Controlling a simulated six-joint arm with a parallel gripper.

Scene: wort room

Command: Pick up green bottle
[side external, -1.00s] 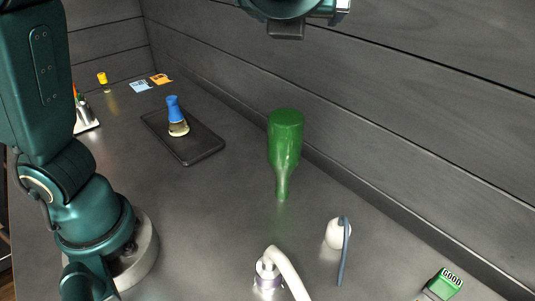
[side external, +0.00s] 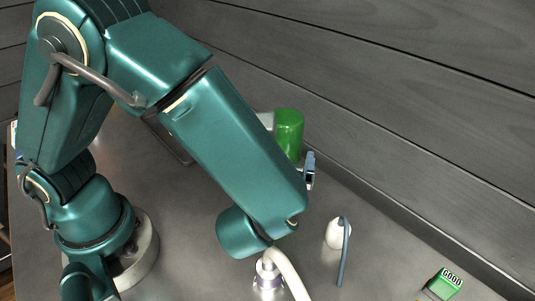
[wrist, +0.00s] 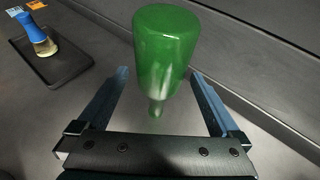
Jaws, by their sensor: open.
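The green bottle (side external: 289,134) stands upside down on the dark worktop, its wide base up and its narrow neck down. In the side view my arm hides its lower part. In the wrist view the green bottle (wrist: 163,45) is ahead, with its neck low between the two blue fingers. My gripper (wrist: 158,80) is open, one finger on each side of the bottle, with a gap on both sides. I cannot tell how far the fingertips reach along it. In the side view only a bit of my gripper (side external: 309,170) shows beside the bottle.
A black tray (wrist: 73,67) with a blue-topped flask (wrist: 36,35) lies to the left. A wall (side external: 420,90) runs close behind the bottle. A white round object (side external: 333,236) with a grey-blue stick (side external: 343,262) and a green "GOOD" box (side external: 442,287) lie toward the front right.

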